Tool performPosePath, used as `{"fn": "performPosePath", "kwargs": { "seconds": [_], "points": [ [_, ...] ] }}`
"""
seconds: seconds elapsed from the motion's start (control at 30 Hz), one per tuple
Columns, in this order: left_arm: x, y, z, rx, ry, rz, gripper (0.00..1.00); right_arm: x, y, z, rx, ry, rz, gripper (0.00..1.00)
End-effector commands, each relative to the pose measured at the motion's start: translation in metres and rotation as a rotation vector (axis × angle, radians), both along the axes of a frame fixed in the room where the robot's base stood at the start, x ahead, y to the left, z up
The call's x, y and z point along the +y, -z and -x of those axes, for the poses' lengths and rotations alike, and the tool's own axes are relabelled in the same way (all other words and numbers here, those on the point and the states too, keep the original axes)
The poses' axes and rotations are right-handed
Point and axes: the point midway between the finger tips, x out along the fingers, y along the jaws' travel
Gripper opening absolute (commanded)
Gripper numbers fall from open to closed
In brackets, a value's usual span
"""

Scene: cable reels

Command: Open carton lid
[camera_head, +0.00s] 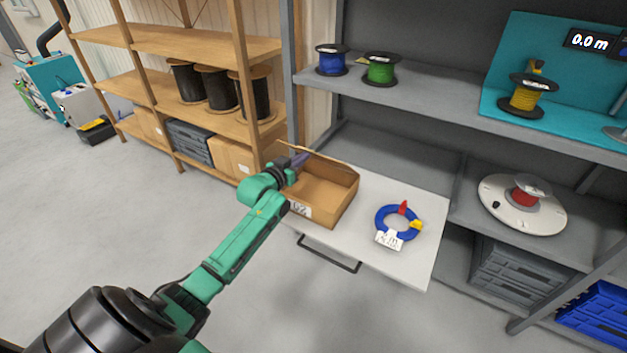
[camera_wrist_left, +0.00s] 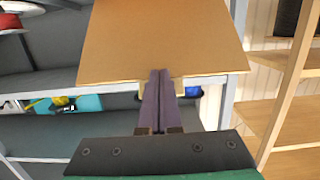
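The brown carton (camera_head: 330,203) stands on a white pull-out board, and its inside shows from above. Its lid (camera_head: 325,158) stands raised at the back, seen nearly edge-on in the head view. In the left wrist view the lid (camera_wrist_left: 165,40) is a broad brown panel ahead of the fingers. My left gripper (camera_head: 302,158) is at the left end of the lid, over the carton's left side. Its two dark fingers lie side by side in the left wrist view (camera_wrist_left: 160,75), shut, with tips at the lid's edge. Whether they touch it I cannot tell. My right gripper is out of view.
A blue cable coil (camera_head: 398,223) with a white tag lies right of the carton on the white board (camera_head: 425,262). A grey shelf (camera_head: 420,105) with reels hangs above and behind. A wooden rack (camera_head: 190,105) stands left. The floor in front is clear.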

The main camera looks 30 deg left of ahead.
Motion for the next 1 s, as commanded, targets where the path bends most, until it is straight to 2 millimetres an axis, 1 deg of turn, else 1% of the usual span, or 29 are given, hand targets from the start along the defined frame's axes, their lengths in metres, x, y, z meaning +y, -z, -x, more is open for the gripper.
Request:
{"fn": "performPosePath", "kwargs": {
  "seconds": [0.03,0.4,0.53,0.83,1.0],
  "points": [
    [0.001,-0.005,-0.005,-0.002,-0.001,0.0,0.0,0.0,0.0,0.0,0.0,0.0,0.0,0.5],
    [0.001,-0.029,-0.038,-0.001,-0.001,-0.001,0.0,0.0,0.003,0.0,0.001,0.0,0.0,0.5],
    [0.001,-0.036,-0.046,0.0,0.0,-0.001,0.0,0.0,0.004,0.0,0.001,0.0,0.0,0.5],
    [0.001,-0.036,-0.048,0.0,0.0,-0.001,0.0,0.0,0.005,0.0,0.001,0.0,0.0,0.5],
    [0.002,-0.034,-0.065,-0.001,-0.001,-0.001,0.0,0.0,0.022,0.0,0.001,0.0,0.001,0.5]
  ]
}}
